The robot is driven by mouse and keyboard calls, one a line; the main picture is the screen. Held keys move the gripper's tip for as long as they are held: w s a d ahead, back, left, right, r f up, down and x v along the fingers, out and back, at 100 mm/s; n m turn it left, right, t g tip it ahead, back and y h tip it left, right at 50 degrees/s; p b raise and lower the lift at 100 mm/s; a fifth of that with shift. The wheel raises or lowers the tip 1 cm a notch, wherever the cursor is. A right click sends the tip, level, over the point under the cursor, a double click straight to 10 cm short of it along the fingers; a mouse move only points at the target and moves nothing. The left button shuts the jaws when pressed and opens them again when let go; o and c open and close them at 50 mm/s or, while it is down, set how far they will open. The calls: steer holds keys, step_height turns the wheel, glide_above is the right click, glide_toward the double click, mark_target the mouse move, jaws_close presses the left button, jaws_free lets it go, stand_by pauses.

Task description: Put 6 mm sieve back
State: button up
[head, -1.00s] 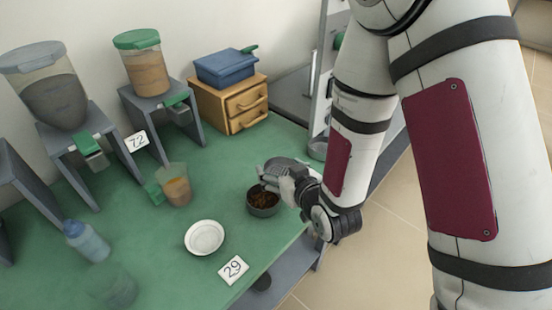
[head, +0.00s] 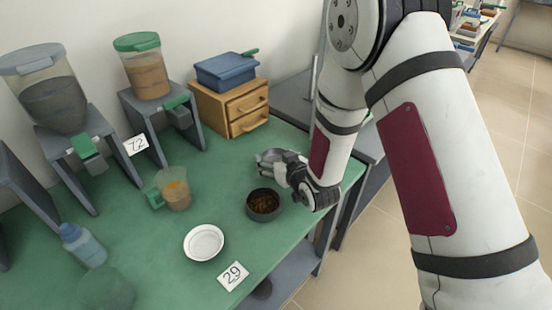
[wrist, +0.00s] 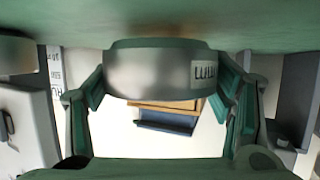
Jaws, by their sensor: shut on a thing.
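A shallow round grey metal sieve (head: 267,156) is held in my gripper (head: 284,168) over the green table, behind the dark bowl. In the wrist view the sieve (wrist: 150,76) sits between the two green-grey fingers, which press on its sides. A small white label (wrist: 203,73) on its wall is inverted and partly cut off, so I cannot read its size. The sieve's mesh and inside are not clear. In the head view the wrist partly hides the fingers.
A dark bowl (head: 263,216) with brown grains and a white dish (head: 203,243) stand in front. A jug (head: 175,190), bottle (head: 83,245) and dispensers are left. A wooden drawer box (head: 232,108) with a blue case (head: 226,71) stands behind. Green table (head: 218,170) is bare between.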

steer(key=shift+f+b, duration=0.35)
steer(key=shift+f, duration=0.1)
steer(key=shift+f, duration=0.1)
steer(key=o, duration=1.5)
steer(key=shift+s, duration=0.1)
steer(key=shift+o, duration=0.2)
steer(key=shift+r, duration=0.2)
steer(key=v, duration=0.4)
steer(key=p+v, duration=0.1)
steer(key=v, duration=0.3)
steer(key=p+v, duration=0.1)
steer(key=v, duration=0.3)
steer(key=shift+r, duration=0.35)
